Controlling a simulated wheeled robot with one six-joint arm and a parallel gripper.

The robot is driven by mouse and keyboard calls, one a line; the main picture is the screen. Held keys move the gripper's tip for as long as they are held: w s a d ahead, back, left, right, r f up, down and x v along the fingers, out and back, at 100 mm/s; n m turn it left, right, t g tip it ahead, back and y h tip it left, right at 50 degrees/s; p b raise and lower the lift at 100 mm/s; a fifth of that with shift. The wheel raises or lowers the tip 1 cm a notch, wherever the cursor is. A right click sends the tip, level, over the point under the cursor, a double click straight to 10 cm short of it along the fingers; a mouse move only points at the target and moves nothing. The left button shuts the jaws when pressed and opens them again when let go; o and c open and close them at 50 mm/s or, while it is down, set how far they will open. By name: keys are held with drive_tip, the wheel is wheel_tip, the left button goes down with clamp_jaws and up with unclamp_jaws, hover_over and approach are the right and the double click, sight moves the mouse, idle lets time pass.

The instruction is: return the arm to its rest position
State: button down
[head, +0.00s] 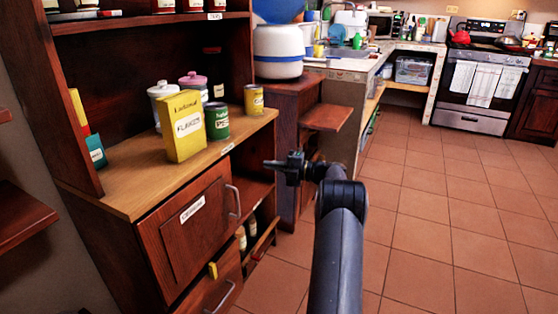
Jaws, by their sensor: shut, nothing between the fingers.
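My gripper (275,164) is at the end of my dark arm in the middle of the head view. It points left, toward the front edge of the wooden cabinet. The gripper looks shut and holds nothing. The arm rises from the bottom of the picture, and its elbow bends just right of the gripper. I cannot tell whether the fingertips touch the cabinet; they look close to its counter edge.
The cabinet counter (130,190) holds a yellow box (183,128), a green can (217,122), a yellow can (254,100) and jars. A small wooden shelf (327,117) juts out behind. Tiled floor (440,220) on the right is clear.

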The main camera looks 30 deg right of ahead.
drive_tip(key=shift+w+d+p, duration=0.2)
drive_tip(key=shift+w+d, duration=0.05)
drive_tip(key=shift+d, duration=0.6)
drive_tip(key=shift+w+d+p, duration=0.15)
drive_tip(key=shift+w+d, duration=0.05)
drive_tip(key=shift+d, duration=0.65)
drive_tip(key=shift+a, duration=0.1)
drive_tip(key=s+a+b, duration=0.2)
drive_tip(key=a, duration=0.8)
drive_tip(key=shift+b, duration=0.35)
drive_tip(key=shift+s, duration=0.1)
